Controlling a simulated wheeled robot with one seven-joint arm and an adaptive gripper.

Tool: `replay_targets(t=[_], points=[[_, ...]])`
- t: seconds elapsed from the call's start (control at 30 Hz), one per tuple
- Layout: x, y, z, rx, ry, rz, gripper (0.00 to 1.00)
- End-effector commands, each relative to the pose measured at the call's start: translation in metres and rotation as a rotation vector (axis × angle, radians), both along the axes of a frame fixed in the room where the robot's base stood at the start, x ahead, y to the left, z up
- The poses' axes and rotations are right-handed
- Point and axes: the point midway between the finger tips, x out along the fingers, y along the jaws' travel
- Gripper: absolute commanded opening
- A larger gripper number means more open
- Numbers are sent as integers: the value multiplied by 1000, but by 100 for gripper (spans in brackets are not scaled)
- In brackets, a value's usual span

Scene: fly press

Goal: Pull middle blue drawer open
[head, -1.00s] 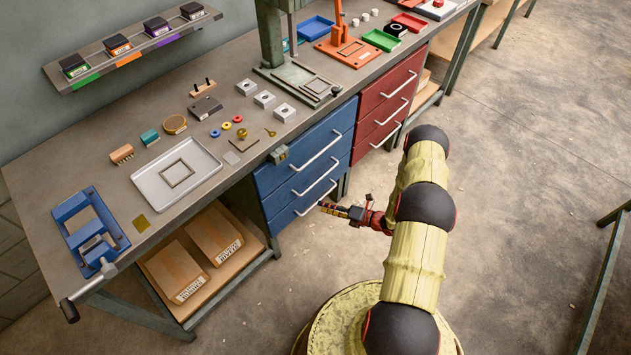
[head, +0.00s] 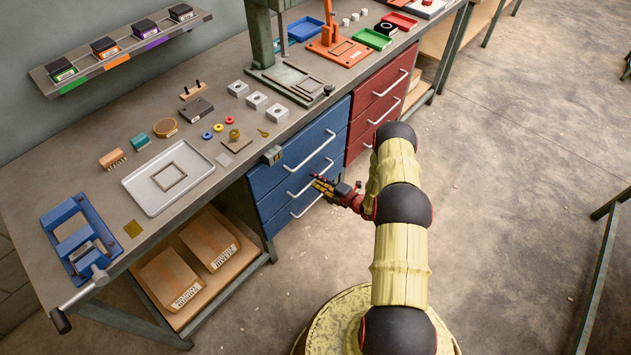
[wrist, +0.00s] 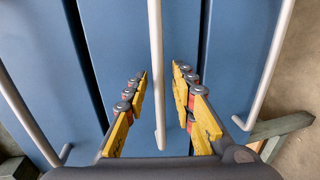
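The middle blue drawer (head: 271,205) is the second of three stacked blue drawers under the bench, and it looks shut. Its pale bar handle (head: 300,189) runs across its front; in the wrist view this handle (wrist: 156,70) stands upright in the picture, between my fingers. My gripper (head: 318,183) is at the front of the blue drawers. In the wrist view my gripper (wrist: 159,82) is open, with one yellow finger on each side of the handle and visible gaps on both sides. The head view shows the fingers partly over the drawer front.
The top blue drawer's handle (head: 310,151) and the bottom one's handle (head: 306,206) lie close above and below. Red drawers (head: 378,110) stand to the right. The bench top (head: 225,110) carries small parts and a tray.

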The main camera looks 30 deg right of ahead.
Motion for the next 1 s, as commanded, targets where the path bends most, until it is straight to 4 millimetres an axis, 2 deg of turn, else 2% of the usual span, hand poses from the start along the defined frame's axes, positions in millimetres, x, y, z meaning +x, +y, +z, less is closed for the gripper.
replay_targets(t=[0.37,0.83,1.0], points=[[7,3,-1,-1,0,0,26],[7,2,-1,-1,0,0,0],[7,2,-1,-1,0,0,0]])
